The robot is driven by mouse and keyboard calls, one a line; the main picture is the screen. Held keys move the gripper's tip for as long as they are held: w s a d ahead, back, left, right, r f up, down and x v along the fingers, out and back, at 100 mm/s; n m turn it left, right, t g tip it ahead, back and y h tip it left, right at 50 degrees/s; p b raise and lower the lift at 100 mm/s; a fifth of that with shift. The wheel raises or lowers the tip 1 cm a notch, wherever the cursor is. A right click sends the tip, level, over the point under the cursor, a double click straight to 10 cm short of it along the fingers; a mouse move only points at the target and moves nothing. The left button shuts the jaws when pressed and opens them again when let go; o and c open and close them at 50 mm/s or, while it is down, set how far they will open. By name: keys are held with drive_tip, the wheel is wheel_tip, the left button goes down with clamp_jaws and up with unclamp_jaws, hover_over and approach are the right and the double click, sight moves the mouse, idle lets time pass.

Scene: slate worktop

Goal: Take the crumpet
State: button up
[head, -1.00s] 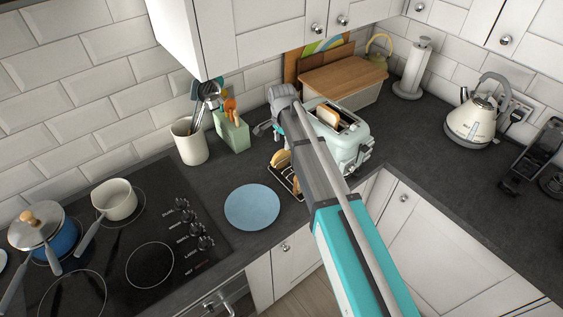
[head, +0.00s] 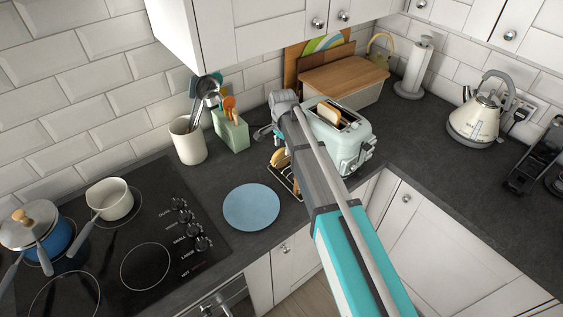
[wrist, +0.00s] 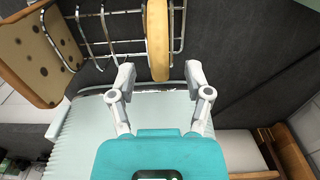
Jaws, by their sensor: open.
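A round tan piece (wrist: 157,40), seen edge-on in the wrist view, appears to be the crumpet. It stands upright in a wire rack (wrist: 98,28). My gripper (wrist: 158,76) is open, its two fingertips on either side of the piece's near end, with nothing clearly held. In the head view, the rack (head: 291,182) with golden pieces (head: 279,158) stands in front of the toaster, partly hidden by my arm. A pale slab with a brown crust and dark spots (wrist: 30,50) is at the left of the rack in the wrist view.
A pale toaster (head: 350,148) with bread in its slot stands close behind the rack. A green utensil block (head: 231,132) and a white utensil pot (head: 188,142) are to the left. A blue plate (head: 251,207) lies empty in front.

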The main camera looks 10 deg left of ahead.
drive_tip(key=shift+f+b, duration=0.75)
drive_tip(key=shift+f, duration=0.25)
clamp_jaws()
